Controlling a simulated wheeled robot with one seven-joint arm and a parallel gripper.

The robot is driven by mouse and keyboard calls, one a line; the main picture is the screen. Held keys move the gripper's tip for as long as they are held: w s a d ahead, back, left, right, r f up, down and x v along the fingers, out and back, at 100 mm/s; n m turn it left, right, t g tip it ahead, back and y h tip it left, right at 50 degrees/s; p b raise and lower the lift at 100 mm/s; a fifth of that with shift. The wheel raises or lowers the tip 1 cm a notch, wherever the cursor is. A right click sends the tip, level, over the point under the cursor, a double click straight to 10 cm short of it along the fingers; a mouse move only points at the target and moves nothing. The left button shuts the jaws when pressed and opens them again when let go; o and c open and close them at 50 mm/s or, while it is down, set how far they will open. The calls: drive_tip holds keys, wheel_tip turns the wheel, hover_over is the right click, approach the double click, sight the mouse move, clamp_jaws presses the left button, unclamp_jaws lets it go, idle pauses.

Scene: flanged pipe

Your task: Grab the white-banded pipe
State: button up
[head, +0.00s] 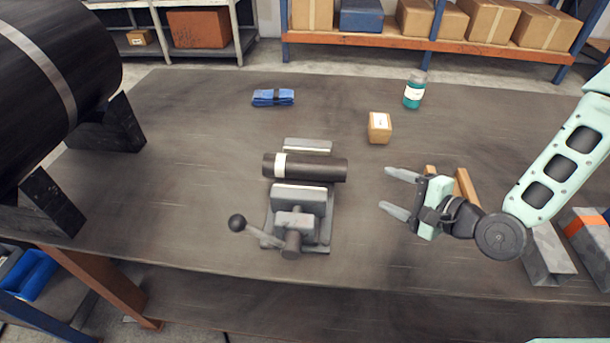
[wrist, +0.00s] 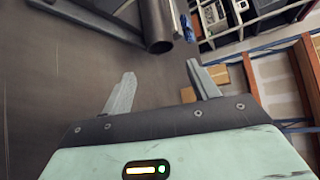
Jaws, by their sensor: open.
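The white-banded pipe (head: 315,168) is a short black cylinder with a white band near its left end. In the head view it lies sideways at the grey vise (head: 300,205), behind the vise's front jaw; I cannot tell how firmly it is clamped. My gripper (head: 387,191) is open and empty, to the right of the pipe and apart from it, with its fingers pointing left. In the wrist view the open fingers (wrist: 158,85) point toward the pipe's open end (wrist: 159,30), which shows at the top. The white band is not visible there.
A large black pipe (head: 60,70) rests on supports at left. The vise handle's ball (head: 237,222) sticks out front left.

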sight(341, 172)
drive_tip(key=b+x, duration=0.2)
drive_tip(key=b, duration=0.1)
drive_tip(key=shift+w+f, duration=0.1)
drive_tip(key=shift+f, duration=0.2)
drive_tip(key=b+x, duration=0.2)
drive_tip(key=b, duration=0.3)
drive_tip(key=shift+a+b, duration=0.15)
drive_tip(key=shift+b, duration=0.25)
drive_tip(key=x, duration=0.2)
drive_tip(key=b+x, duration=0.1)
drive_tip(key=x, duration=0.1)
drive_tip(key=shift+w+a+r, duration=0.15)
drive_tip(key=shift+w+a, duration=0.05)
drive_tip(key=shift+a, duration=0.05)
drive_tip(key=b+x, duration=0.1)
drive_tip(key=x, duration=0.1)
drive_tip(key=b+x, duration=0.1)
drive_tip(key=x, duration=0.1)
drive_tip(key=shift+a+f, duration=0.2)
drive_tip(key=shift+a, duration=0.25)
drive_tip(key=shift+w+a+b, duration=0.2)
drive_tip(key=shift+w+b, duration=0.05)
drive_tip(key=shift+b, duration=0.05)
drive_tip(key=shift+r, duration=0.1)
drive_tip(key=c, duration=1.1)
